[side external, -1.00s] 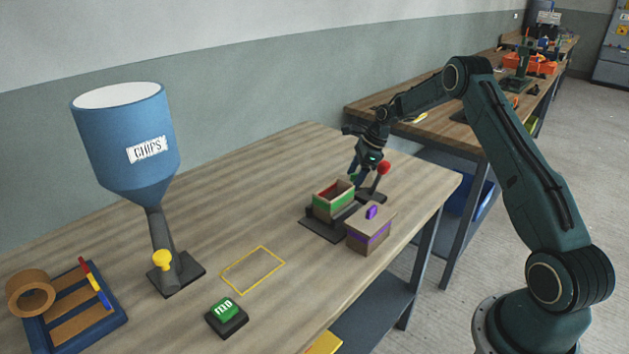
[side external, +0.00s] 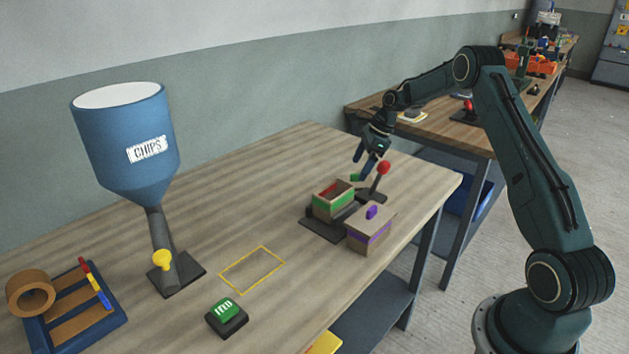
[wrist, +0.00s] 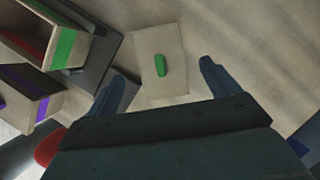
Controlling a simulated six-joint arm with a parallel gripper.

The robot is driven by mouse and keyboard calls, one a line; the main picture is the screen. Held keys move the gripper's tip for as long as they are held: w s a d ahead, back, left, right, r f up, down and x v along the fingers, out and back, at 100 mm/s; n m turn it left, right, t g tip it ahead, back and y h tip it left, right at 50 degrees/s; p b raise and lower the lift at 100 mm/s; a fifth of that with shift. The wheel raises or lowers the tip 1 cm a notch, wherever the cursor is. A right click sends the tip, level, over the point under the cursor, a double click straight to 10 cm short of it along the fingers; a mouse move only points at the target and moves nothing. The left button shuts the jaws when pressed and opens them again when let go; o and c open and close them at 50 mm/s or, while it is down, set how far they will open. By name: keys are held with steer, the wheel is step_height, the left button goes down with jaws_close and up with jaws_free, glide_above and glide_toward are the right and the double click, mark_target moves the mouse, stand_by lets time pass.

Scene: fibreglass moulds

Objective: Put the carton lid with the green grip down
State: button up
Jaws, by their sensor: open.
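The carton lid with the green grip (wrist: 145,88) lies flat on the table in the wrist view, its green grip (wrist: 160,65) upward. In the side view its grip (side external: 355,177) shows behind the open carton. My gripper (side external: 364,164) is open and empty just above the lid; in the wrist view its two fingers (wrist: 157,80) are apart, clear of the grip. The open carton with the green band (side external: 334,205) sits on a dark stand (side external: 322,229) with something red inside. It is at upper left in the wrist view (wrist: 62,48).
A closed carton with a purple band and purple grip (side external: 370,233) stands in front of the open one. A red-knobbed lever (side external: 383,168) is close beside my gripper.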

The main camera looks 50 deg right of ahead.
steer(key=v, duration=0.8)
steer(key=shift+a, duration=0.1)
stand_by(0.3)
steer(key=s+a+r+n+h, duration=0.1)
steer(key=s+a+r+n, duration=0.45)
steer(key=a+r, duration=0.35)
steer(key=s+a+r+n+h, duration=0.1)
steer(key=s+a+r+n, duration=0.3)
steer(key=a+r+n, duration=0.5)
steer(key=s+a+f+n, duration=0.1)
steer(key=s+a+n, duration=0.2)
steer(key=s, duration=0.4)
steer(key=s+a+f+n+t, duration=0.1)
steer(key=s+a+n, duration=0.3)
steer(key=s, duration=0.4)
steer(key=s+a+f+n+t+h, duration=0.1)
steer(key=s+a+n, duration=0.3)
steer(key=s, duration=0.4)
steer(key=shift+f+n, duration=0.35)
steer(key=shift+n, duration=0.4)
